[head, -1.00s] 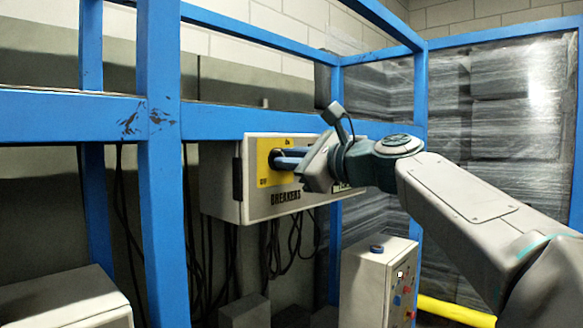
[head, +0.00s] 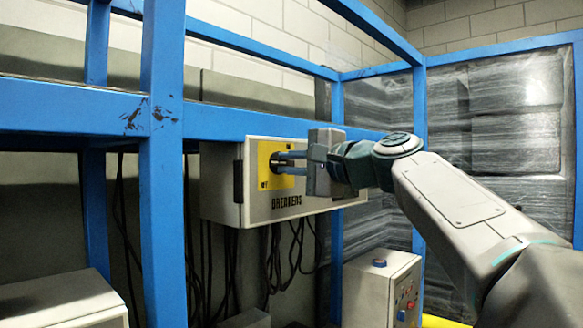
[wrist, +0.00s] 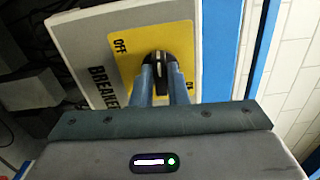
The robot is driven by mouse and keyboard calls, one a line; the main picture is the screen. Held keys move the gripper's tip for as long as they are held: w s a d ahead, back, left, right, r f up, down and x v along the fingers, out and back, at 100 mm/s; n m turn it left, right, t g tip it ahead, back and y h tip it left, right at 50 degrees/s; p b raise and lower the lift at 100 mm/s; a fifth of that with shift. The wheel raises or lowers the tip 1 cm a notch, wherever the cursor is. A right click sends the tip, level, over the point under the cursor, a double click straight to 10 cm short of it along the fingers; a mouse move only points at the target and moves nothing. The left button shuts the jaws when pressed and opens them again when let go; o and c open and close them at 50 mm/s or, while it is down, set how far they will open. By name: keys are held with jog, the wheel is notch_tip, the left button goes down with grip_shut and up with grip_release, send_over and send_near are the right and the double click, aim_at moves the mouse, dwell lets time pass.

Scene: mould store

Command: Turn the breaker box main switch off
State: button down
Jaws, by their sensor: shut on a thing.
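The breaker box (head: 262,206) is a pale grey box with the word BREAKERS on its front, mounted by the blue frame. Its yellow plate (head: 265,178) has OFF at lower left and ON at upper right in the head view. The plate also shows in the wrist view (wrist: 129,66). The black main switch handle (wrist: 158,62) sits in the middle of the plate. My gripper (head: 284,162) is shut on the handle, with its two bluish fingers on either side. In the wrist view the handle's ridge runs roughly up and down; which label it points to is unclear.
Blue frame posts and beams (head: 163,220) stand at left and cross above the box. Dark cables (head: 275,262) hang below it. A grey control cabinet (head: 372,292) with buttons stands at lower right, under my arm. Wrapped stacks (head: 515,140) fill the right background.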

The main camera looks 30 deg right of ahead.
jog(key=shift+n, duration=0.5)
jog(key=c, duration=1.4)
grip_release()
jog(key=shift+c, duration=0.2)
jog(key=shift+s+d, duration=0.1)
jog(key=b+v, duration=0.1)
jog(key=v, duration=1.2)
jog(key=shift+s+b, duration=0.3)
jog(key=shift+b, duration=0.1)
